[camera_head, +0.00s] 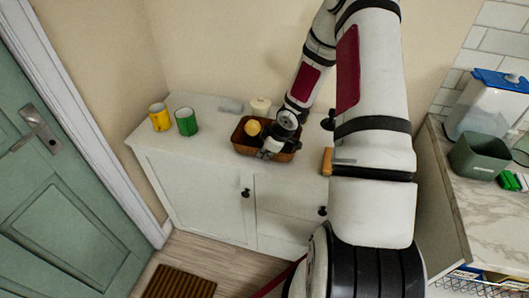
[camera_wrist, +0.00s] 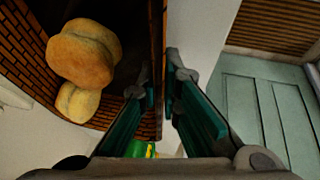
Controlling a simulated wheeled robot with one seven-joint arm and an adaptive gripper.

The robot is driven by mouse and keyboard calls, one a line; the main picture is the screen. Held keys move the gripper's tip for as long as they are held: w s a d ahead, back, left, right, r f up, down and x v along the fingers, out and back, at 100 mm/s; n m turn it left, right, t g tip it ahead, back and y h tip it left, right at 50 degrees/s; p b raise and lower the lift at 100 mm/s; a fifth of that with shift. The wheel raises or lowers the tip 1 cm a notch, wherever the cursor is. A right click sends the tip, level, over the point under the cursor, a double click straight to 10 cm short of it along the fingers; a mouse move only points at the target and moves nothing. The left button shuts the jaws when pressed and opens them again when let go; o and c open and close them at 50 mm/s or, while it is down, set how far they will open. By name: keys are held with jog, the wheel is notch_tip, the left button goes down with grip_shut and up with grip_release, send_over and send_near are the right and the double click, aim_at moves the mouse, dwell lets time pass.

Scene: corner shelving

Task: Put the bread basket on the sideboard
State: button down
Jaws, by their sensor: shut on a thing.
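The brown woven bread basket (camera_head: 243,149) is over the top of the white sideboard (camera_head: 207,140), near its right part. I cannot tell whether its bottom touches the top. A round bread roll (camera_head: 253,128) shows in it; the wrist view shows two rolls (camera_wrist: 83,52) inside the basket (camera_wrist: 20,45). My gripper (camera_head: 268,153) is at the basket's near side. In the wrist view my gripper (camera_wrist: 161,85) has one finger on each side of the basket wall, shut on it. My arm hides part of the sideboard's right side.
A wooden-handled item (camera_head: 328,161) is to the right. The sideboard's front left is clear.

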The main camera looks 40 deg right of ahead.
jog(key=shift+f, duration=0.15)
jog(key=c, duration=1.8)
grip_release()
